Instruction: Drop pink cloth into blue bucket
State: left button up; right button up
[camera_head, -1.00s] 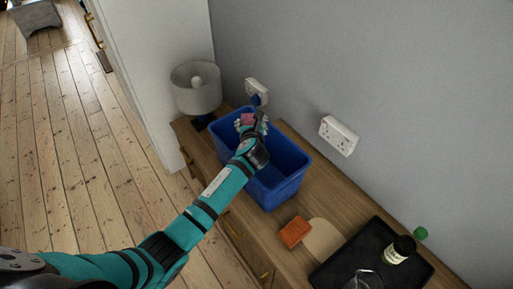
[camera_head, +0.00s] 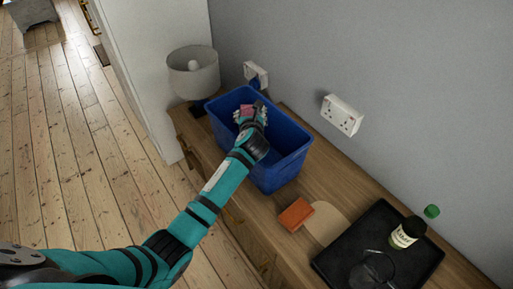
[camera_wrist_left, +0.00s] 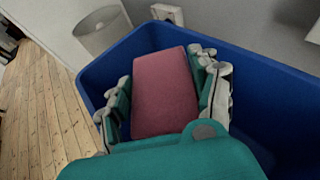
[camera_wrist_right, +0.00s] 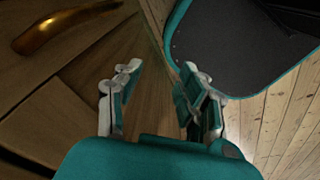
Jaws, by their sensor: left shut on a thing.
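The blue bucket (camera_head: 272,172) is a rectangular tub standing on the wooden cabinet top; its wall also shows in the left wrist view (camera_wrist_left: 262,95). My left gripper (camera_head: 250,112) is over the far part of the bucket's opening. In the left wrist view, my left gripper (camera_wrist_left: 165,85) is shut on the pink cloth (camera_wrist_left: 165,92), a folded block between the fingers. The cloth shows small in the head view (camera_head: 247,109). Whether it touches the bucket cannot be told. My right gripper (camera_wrist_right: 160,85) is open and empty, beside the wooden drawer fronts.
A lamp (camera_head: 193,73) stands behind the bucket. An orange block (camera_head: 296,214) and a beige rounded piece (camera_head: 327,224) lie nearby. Sockets (camera_head: 342,114) are on the wall. A brass handle (camera_wrist_right: 65,27) is near my right gripper.

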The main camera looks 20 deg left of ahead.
pick_arm(q)
jog(key=o, duration=1)
jog(key=shift+o, duration=1.1)
jog(key=shift+r, duration=0.1)
jog(key=shift+s, duration=0.1)
jog(key=v, duration=1.2)
pick_arm(e)
jog(key=shift+s+d, duration=0.25)
jog(key=shift+s, duration=0.65)
